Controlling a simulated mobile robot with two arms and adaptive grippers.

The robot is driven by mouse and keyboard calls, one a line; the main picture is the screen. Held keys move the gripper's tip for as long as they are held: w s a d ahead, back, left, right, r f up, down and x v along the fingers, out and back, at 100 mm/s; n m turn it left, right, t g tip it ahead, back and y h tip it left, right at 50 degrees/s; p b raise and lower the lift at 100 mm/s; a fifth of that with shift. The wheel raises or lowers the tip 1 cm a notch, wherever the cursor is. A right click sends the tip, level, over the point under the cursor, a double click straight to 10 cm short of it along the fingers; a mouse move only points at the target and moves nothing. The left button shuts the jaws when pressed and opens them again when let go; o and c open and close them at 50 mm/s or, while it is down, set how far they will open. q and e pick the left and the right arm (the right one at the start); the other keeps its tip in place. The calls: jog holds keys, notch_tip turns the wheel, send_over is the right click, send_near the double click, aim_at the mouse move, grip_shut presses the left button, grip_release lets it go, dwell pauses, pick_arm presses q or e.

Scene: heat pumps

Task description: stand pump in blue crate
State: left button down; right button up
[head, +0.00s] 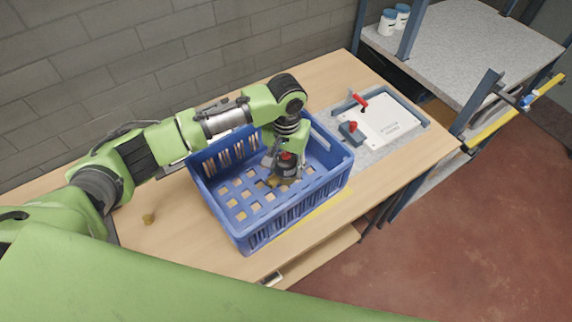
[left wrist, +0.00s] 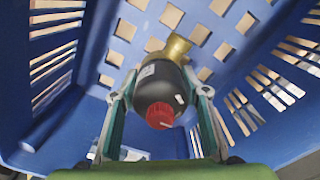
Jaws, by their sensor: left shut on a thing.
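The blue crate (head: 252,232) stands on the wooden table, with slotted walls and a floor of square holes. The pump (head: 288,168) has a black body, a red cap and a brass-coloured end. My left gripper (head: 279,166) reaches down into the crate and is shut on the pump. In the left wrist view the pump (left wrist: 160,85) sits between the two fingers, red cap toward the camera and brass end toward the crate floor. Whether it touches the floor cannot be told. My right gripper is not in view.
A fixture with a white plate (head: 388,122) and red handles lies right of the crate. A small brass-coloured piece (head: 149,218) lies on the table (head: 165,240) to the left. White jars (head: 388,22) stand on a grey shelf at the back. A brick wall runs behind.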

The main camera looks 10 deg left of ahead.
pick_arm(q)
jog(key=shift+r, duration=0.1)
jog(key=c, duration=1.2)
grip_release()
notch_tip(320, 180, up, 12)
jog(key=shift+b, duration=0.95)
